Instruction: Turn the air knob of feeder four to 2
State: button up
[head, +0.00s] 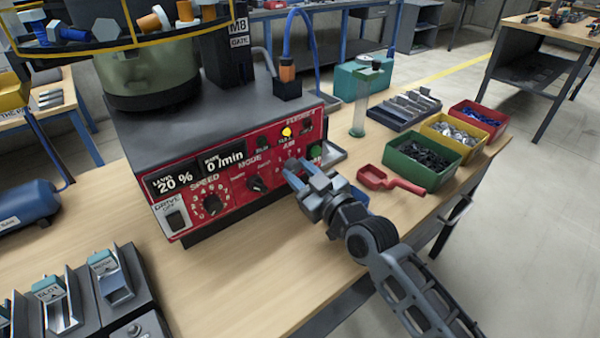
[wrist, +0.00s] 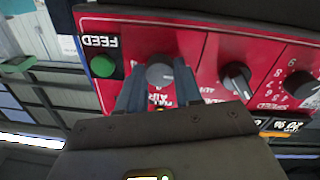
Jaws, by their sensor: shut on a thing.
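The feeder's red control panel (head: 235,170) fills the front of a dark box on the bench. The grey air knob (wrist: 159,72) shows in the wrist view, where the panel appears upside down. My gripper (wrist: 157,84) has one finger on each side of this knob and is shut on it. In the head view my gripper (head: 292,170) reaches the right part of the panel and hides the knob. The knob's pointer and most of its scale are hidden or too small to read. The feeder's number is also too small to read surely.
The mode knob (head: 256,184), speed knob (head: 212,205) and green feed button (head: 315,152) sit on the same panel. The display reads 20 % and 0 /min. A red scoop (head: 373,178) and green, yellow and red bins (head: 418,172) stand to the right.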

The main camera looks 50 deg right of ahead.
jog(key=shift+m, duration=0.4)
jog(key=m+p, duration=0.1)
jog(key=m, duration=0.2)
jog(key=shift+r+m, duration=0.1)
jog(key=shift+m, duration=0.3)
jog(key=m+p, duration=0.1)
jog(key=m, duration=0.7)
jog(key=shift+m+y+p, duration=0.3)
jog(key=shift+y+p, duration=0.05)
jog(key=shift+y, duration=0.05)
jog(key=shift+m, duration=1.9)
jog(key=o, duration=1)
jog(key=shift+o, duration=0.2)
